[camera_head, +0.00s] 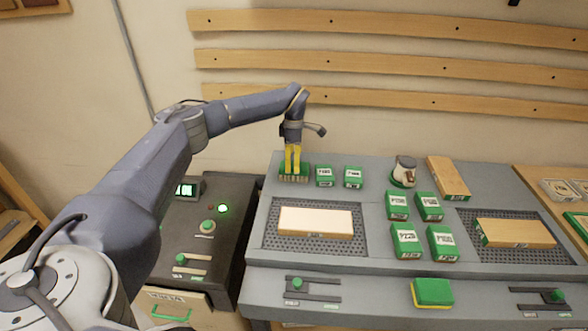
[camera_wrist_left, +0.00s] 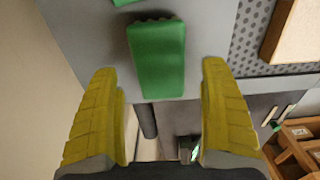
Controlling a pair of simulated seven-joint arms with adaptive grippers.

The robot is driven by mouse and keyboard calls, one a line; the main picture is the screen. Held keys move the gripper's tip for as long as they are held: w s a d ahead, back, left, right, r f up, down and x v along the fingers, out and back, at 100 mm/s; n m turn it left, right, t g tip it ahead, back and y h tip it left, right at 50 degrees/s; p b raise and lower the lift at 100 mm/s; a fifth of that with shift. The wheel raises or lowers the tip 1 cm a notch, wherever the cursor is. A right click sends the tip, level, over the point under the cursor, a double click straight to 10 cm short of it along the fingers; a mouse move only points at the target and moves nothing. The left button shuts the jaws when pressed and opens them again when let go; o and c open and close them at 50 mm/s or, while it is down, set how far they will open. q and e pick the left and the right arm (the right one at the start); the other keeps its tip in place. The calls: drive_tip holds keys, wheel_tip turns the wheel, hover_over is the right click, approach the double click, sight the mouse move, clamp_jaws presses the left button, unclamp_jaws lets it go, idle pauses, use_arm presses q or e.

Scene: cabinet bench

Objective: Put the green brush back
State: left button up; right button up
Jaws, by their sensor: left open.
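The green brush (camera_head: 296,179) lies on the back left corner of the grey bench top, with pale bristles along its front edge. My left gripper (camera_head: 292,150) points down at it with yellow fingers that look close together from this side. In the left wrist view, the green brush (camera_wrist_left: 157,58) lies ahead of the left gripper (camera_wrist_left: 159,70), between the lines of its two spread fingers. The fingers are open and hold nothing. I cannot tell whether a fingertip touches the brush. My right gripper is in neither view.
Two small green labelled blocks (camera_head: 338,177) sit just right of the brush. Several larger ones (camera_head: 408,240) stand mid-bench. A pale board (camera_head: 315,222) lies on a perforated mat. A jar (camera_head: 404,171), wooden block (camera_head: 447,178) and yellow-green sponge (camera_head: 432,292) are farther right. A dark control box (camera_head: 215,249) stands left.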

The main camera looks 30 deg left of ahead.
use_arm(q)
drive_tip(key=shift+r, duration=3.45)
